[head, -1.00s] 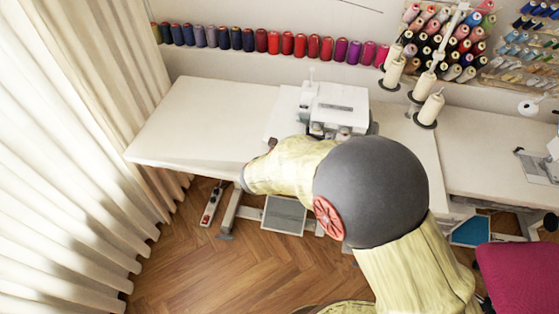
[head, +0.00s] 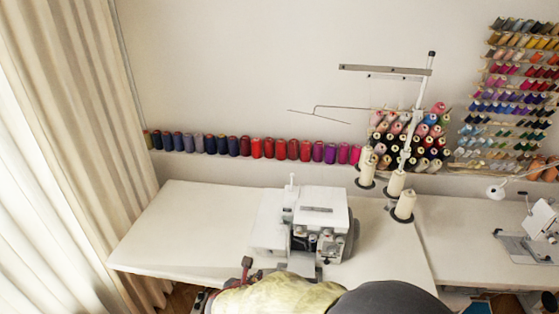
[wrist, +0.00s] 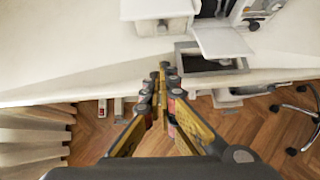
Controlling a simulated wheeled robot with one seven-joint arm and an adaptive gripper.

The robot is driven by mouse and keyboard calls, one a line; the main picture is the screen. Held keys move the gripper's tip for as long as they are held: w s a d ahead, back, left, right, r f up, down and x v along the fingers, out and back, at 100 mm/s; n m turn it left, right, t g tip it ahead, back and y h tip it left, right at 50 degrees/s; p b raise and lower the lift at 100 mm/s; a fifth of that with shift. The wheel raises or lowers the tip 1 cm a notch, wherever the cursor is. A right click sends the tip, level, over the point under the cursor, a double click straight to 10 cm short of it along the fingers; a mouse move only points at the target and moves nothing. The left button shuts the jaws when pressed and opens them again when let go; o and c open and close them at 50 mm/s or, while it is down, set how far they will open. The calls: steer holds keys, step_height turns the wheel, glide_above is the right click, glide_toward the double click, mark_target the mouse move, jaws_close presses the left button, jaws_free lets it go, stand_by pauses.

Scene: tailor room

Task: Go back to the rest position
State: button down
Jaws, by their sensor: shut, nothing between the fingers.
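My gripper (wrist: 163,70) is shut and empty in the wrist view, with its fingertips together. It points at the front of the white sewing table (wrist: 80,84), with wooden floor below. In the head view my gripper (head: 246,264) shows only in part at the table's front edge, in front of the sewing machine. My yellow and grey arm fills the bottom of that view and hides the rest. The white sewing machine (head: 318,212) stands upright on the table (head: 180,220).
Cone spools (head: 403,204) stand on the table right of the machine. A row of coloured spools (head: 255,148) runs along the wall. A curtain (head: 70,150) hangs at the left. The left part of the tabletop is clear. A chair base (wrist: 300,118) stands on the floor at right.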

steer(key=s+d+r+m+g+h, duration=0.1)
steer(key=s+d+r+m+g, duration=0.2)
steer(key=s+d+m, duration=0.45)
steer(key=s+d+r+m+g+h, duration=0.1)
steer(key=s+d+r+m+g, duration=0.3)
steer(key=d+m, duration=0.6)
steer(key=s+d+r+m+t+y, duration=0.1)
steer(key=s+d+r+m, duration=0.3)
steer(key=r+m, duration=0.3)
steer(key=s+d+r+m+t+y, duration=0.2)
steer(key=s+d+r+m, duration=0.3)
steer(key=m, duration=0.5)
step_height(320, 180, up, 4)
steer(key=shift+s+d+f, duration=0.2)
steer(key=shift+s+d, duration=0.1)
steer(key=shift+d, duration=0.9)
